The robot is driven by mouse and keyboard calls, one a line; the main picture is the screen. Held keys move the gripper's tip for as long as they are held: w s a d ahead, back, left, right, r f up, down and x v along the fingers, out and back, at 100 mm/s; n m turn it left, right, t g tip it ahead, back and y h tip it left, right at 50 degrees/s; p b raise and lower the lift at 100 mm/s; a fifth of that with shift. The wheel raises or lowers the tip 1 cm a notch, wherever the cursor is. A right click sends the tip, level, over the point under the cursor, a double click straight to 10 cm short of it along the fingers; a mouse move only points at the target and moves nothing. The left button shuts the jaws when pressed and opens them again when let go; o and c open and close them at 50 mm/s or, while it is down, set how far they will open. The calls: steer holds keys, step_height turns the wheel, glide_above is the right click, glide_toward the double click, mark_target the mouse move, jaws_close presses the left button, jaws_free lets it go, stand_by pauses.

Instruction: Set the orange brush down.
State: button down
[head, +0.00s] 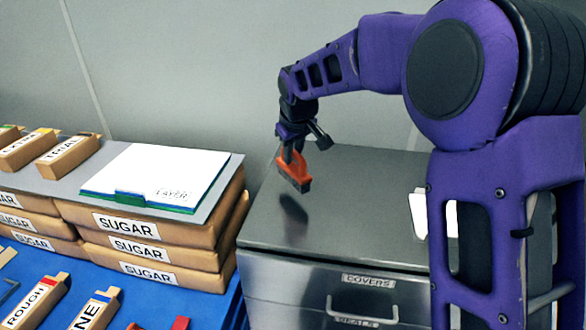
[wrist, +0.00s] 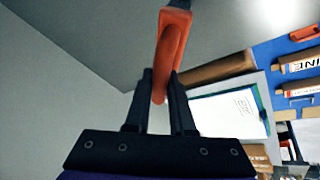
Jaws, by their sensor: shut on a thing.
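The orange brush (head: 294,169) is held by my gripper (head: 291,150) above the grey metal top of the drawer cabinet (head: 350,210). Its dark bristle end points down and to the right in the head view, and a dark shadow or reflection shows on the metal below it. In the wrist view the orange handle (wrist: 172,45) sits between the two black fingers of my gripper (wrist: 160,85), which are shut on it. The brush appears apart from the surface. The exact gap beneath it is hard to tell.
Left of the cabinet, stacked sugar packages (head: 140,228) carry a grey board with a white sheet (head: 155,177) on it. Labelled boxes lie on a blue surface (head: 75,278) at the lower left. A white item (head: 420,212) is at the cabinet's right. The middle of the metal top is clear.

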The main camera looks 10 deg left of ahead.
mark_target(293, 167)
steer(key=shift+f, duration=1.75)
steer(key=shift+f+b, duration=0.1)
steer(key=shift+b, duration=0.2)
steer(key=shift+f, duration=0.15)
steer(key=c, duration=0.8)
jaws_free()
steer(key=shift+o, duration=0.2)
steer(key=shift+r, duration=0.4)
steer(key=p+v, duration=0.1)
steer(key=v, duration=1)
steer(key=shift+s+r+p, duration=0.25)
steer(key=shift+p, duration=0.1)
